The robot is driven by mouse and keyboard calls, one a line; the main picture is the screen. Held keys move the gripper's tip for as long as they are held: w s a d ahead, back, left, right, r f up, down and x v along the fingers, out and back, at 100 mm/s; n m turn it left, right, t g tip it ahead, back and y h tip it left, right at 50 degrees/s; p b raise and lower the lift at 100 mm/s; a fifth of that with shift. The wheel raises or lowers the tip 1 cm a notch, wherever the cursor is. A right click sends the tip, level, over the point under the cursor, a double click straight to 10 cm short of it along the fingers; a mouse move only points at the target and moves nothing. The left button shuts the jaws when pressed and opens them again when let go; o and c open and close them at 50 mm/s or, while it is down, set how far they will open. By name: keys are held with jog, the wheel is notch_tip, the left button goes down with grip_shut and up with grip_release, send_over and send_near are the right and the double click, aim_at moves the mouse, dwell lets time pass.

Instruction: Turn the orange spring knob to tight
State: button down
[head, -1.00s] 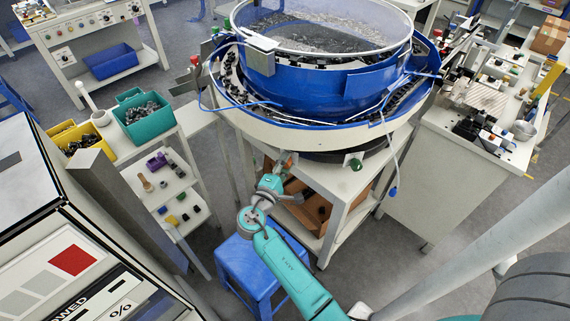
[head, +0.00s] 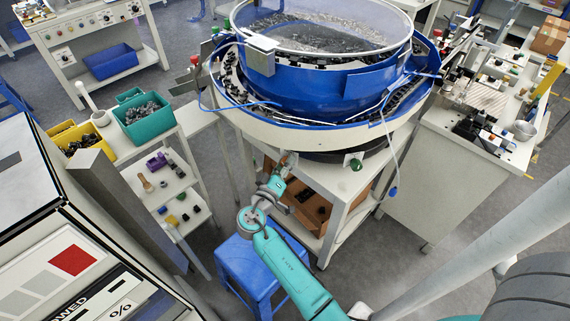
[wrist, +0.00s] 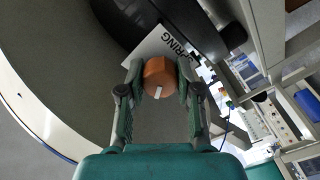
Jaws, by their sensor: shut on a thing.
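The orange spring knob (wrist: 159,77) sits in the middle of the wrist view, a round knob with a white mark on its face. In the head view my gripper (head: 286,166) is at the front left of the stand under the blue bowl, where the knob is mostly hidden by the gripper.
The blue bowl feeder (head: 318,92) and its white rim stand above the gripper. A blue stool (head: 248,270) is below my arm. Shelves with a teal bin (head: 143,122) stand to the left, and a cluttered workbench (head: 463,160) to the right.

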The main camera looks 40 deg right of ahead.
jog(key=m, duration=0.6)
jog(key=shift+f, duration=0.1)
jog(key=shift+m, duration=0.3)
dwell(0.3)
jog(key=c, duration=0.8)
grip_release()
jog(key=shift+a, duration=0.1)
jog(key=shift+v, duration=5.95)
